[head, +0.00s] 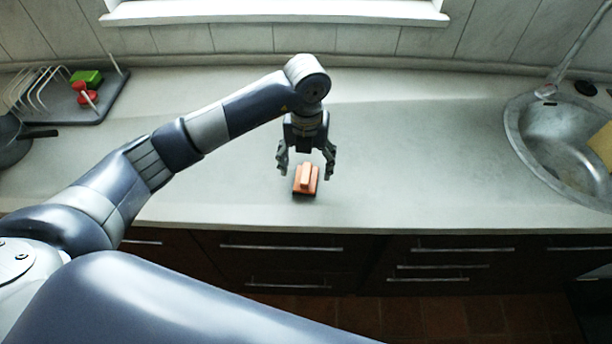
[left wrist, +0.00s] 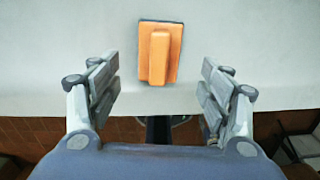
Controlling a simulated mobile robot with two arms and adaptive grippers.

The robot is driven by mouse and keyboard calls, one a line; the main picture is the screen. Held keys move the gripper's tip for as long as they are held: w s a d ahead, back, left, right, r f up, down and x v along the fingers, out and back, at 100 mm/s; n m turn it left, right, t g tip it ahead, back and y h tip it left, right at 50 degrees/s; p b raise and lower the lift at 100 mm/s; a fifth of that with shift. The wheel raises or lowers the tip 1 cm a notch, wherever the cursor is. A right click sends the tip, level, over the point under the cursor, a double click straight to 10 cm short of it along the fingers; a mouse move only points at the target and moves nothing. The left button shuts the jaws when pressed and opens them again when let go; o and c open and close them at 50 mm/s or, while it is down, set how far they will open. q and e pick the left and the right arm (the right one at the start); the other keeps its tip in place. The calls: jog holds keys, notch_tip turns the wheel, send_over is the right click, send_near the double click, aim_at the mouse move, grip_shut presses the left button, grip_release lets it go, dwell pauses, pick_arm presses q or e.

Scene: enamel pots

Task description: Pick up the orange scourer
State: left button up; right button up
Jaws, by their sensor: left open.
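The orange scourer (head: 305,180) lies on the countertop near its front edge, in the middle of the head view. It is a flat block with a raised bar along its top. In the left wrist view the scourer (left wrist: 161,53) sits at the upper middle, a little beyond the fingertips and between their lines. My left gripper (head: 306,172) is open, pointing down above the scourer, with one finger to each side of it. In the left wrist view its fingers (left wrist: 160,78) are spread wide with nothing between them. My right gripper is not in view.
The grey countertop (head: 420,165) is clear around the scourer. A metal sink (head: 535,125) is at the right, with a yellow item (head: 601,143) at its edge. A dish rack (head: 40,88) with a green block (head: 87,77) and a dark pan (head: 12,145) stand at the left.

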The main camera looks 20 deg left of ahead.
aim_at(306, 174)
pick_arm(q)
notch_tip(306, 174, down, 4)
jog(key=shift+w+a+r+p, duration=0.1)
jog(key=shift+r+p, duration=0.1)
jog(key=shift+p, duration=0.65)
jog(key=shift+f, duration=0.6)
jog(key=c, duration=1.1)
